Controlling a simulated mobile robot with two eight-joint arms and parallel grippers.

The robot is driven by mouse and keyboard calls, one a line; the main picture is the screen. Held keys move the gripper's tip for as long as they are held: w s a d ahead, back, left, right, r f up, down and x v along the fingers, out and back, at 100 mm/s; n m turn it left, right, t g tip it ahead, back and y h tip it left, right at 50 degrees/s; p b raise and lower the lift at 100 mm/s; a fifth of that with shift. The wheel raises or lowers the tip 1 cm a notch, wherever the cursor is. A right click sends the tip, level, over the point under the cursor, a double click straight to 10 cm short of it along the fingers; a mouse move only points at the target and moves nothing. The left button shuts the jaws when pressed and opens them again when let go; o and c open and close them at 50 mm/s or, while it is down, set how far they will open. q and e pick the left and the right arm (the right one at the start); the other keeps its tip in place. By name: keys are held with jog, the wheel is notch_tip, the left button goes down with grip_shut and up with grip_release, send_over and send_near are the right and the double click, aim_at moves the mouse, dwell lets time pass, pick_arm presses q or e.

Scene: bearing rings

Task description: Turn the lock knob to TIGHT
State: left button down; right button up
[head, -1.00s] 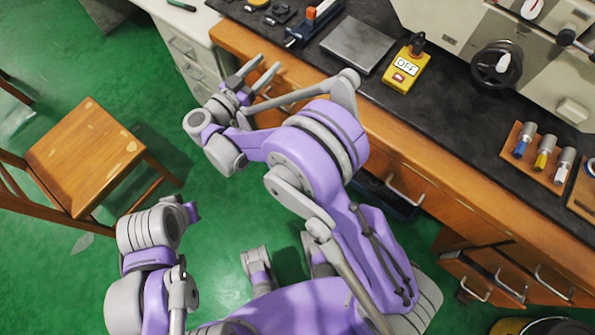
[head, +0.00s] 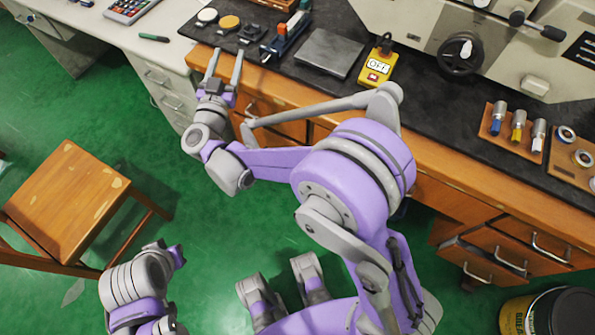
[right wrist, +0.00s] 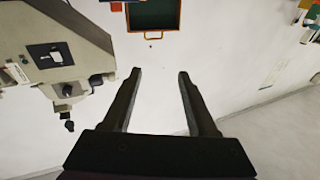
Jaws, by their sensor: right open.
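A grey-white machine (head: 400,20) stands at the back right of the bench, with a black round knob (head: 460,54) with a pale handle and a black-tipped lever (head: 537,25) on its front. I cannot tell which part is the lock knob, and no TIGHT mark is readable. My right gripper (head: 226,62) is open and empty near the bench's front edge, well left of the machine. In the right wrist view my right gripper (right wrist: 157,76) has its fingers apart, pointing at a pale wall. My left arm shows at the lower left, but its fingers are out of sight.
The dark bench top (head: 420,110) carries a grey plate (head: 329,54), a yellow OFF box (head: 378,66), a blue tool (head: 287,36) and a wooden tray of capped tools (head: 508,143). A wooden chair (head: 70,195) stands on the green floor at left. One drawer (head: 495,255) is pulled out.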

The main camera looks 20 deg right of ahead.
jog(key=s+a+r+n+y+b, duration=0.1)
jog(key=s+n+y, duration=0.25)
jog(key=y, duration=0.25)
jog(key=s+a+r+n+y, duration=0.1)
jog(key=s+r+n+y, duration=0.1)
jog(key=n+y, duration=0.4)
jog(key=s+d+f+g, duration=0.4)
jog(key=s+f, duration=0.4)
jog(key=s, duration=0.3)
jog(key=s+d+f+m+g+b, duration=0.1)
jog(key=s+d+f+g, duration=0.3)
jog(key=s+f, duration=0.4)
jog(key=s+g, duration=0.1)
jog(key=s, duration=0.2)
jog(key=shift+s+f+g, duration=0.25)
jog(key=shift+f+g, duration=0.15)
jog(key=shift+a+m, duration=0.1)
jog(key=shift+m, duration=0.15)
